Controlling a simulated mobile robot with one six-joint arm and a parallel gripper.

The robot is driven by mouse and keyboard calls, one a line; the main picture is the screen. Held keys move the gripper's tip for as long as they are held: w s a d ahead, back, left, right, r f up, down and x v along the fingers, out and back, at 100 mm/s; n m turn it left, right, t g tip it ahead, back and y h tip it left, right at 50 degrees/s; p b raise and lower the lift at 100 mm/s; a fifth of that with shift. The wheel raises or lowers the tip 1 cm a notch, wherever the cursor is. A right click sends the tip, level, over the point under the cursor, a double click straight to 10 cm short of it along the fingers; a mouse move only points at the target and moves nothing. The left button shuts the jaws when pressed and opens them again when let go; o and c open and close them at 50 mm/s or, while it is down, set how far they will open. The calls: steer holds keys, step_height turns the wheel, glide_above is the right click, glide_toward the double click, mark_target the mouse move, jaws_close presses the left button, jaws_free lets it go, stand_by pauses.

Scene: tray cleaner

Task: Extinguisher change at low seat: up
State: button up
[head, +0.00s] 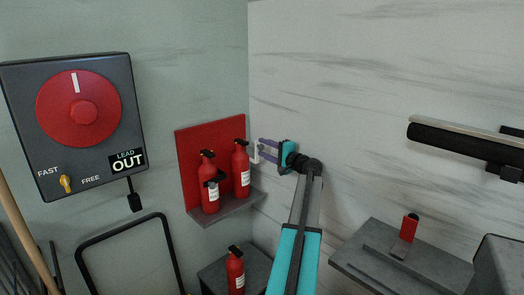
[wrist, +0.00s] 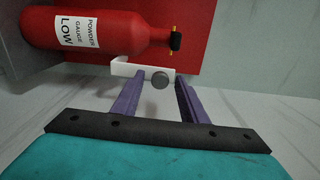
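Two red extinguishers stand on a grey shelf (head: 228,207) against a red board (head: 190,150): a left one (head: 209,190) with a dark piece across its front, and a right one (head: 241,172). A third extinguisher (head: 235,272) stands lower, on a dark box. My gripper (head: 261,150) is right of the right extinguisher's top. In the wrist view my gripper (wrist: 156,83) is open, its purple fingers apart. A white bracket (wrist: 127,69) with a round grey knob (wrist: 160,81) shows at the gap between the fingertips; contact is unclear.
A dark panel (head: 130,110) with a red dial hangs on the left wall. A black-framed stand (head: 125,230) is below it. A grey bench (head: 375,250) with a red-handled lever (head: 408,228) is at lower right, under a black bar (head: 460,143).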

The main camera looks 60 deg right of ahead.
steer(key=v, duration=1.3)
steer(key=shift+s+b, duration=0.25)
steer(key=shift+b, duration=0.15)
steer(key=shift+a, duration=0.1)
